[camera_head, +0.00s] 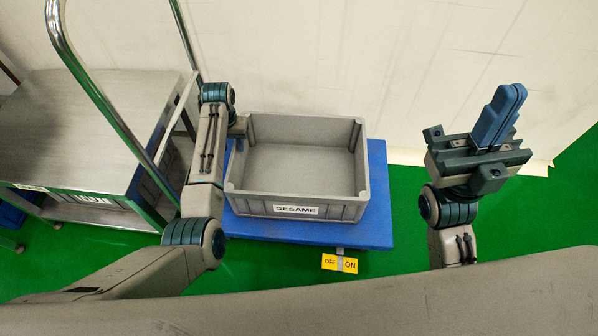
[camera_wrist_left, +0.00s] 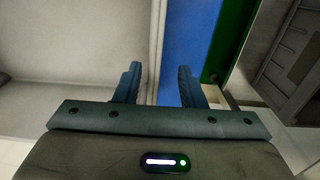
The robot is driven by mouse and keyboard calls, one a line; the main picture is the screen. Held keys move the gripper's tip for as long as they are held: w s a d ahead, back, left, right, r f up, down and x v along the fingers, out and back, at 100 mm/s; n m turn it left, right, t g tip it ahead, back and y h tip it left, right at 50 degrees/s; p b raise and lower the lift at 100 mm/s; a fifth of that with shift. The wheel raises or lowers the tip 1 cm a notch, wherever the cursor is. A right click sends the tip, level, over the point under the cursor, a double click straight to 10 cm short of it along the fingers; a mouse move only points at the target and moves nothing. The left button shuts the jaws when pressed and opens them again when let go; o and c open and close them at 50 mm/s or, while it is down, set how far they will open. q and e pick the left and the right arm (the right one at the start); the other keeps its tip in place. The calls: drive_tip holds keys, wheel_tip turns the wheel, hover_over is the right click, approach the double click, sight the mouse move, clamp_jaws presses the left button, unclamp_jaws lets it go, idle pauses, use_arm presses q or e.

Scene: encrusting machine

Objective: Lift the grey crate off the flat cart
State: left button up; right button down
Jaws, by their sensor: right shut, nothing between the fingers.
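The grey crate (camera_head: 345,207), labelled SESAME, is empty and sits level on the blue flat cart (camera_head: 379,185). My left gripper (camera_head: 238,128) is at the crate's left wall, near the back corner; its fingers are mostly hidden in the head view. In the left wrist view its two fingers (camera_wrist_left: 160,85) are apart, one on each side of the crate's rim (camera_wrist_left: 156,45), with gaps showing beside the rim. The blue cart (camera_wrist_left: 190,40) shows beyond it. My right gripper (camera_head: 499,115) is shut and empty, to the right of the cart and apart from the crate.
A metal trolley (camera_head: 85,125) with a tall chrome handle (camera_head: 95,88) stands at the left, close to my left arm. A pale wall (camera_head: 330,50) is behind the cart. A yellow OFF/ON label (camera_head: 340,263) is at the cart's front. Green floor (camera_head: 400,255) is open at the right.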

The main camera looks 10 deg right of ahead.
sight(237, 155)
use_arm(q)
drive_tip(key=f+b, duration=0.1)
drive_tip(key=f, duration=0.2)
drive_tip(key=s+f+b, duration=0.1)
drive_tip(key=f, duration=0.1)
drive_tip(key=shift+d+b, duration=0.25)
drive_tip(key=shift+b, duration=0.05)
clamp_jaws()
idle(1.0)
drive_tip(key=shift+w+r, duration=0.1)
drive_tip(key=shift+r, duration=0.05)
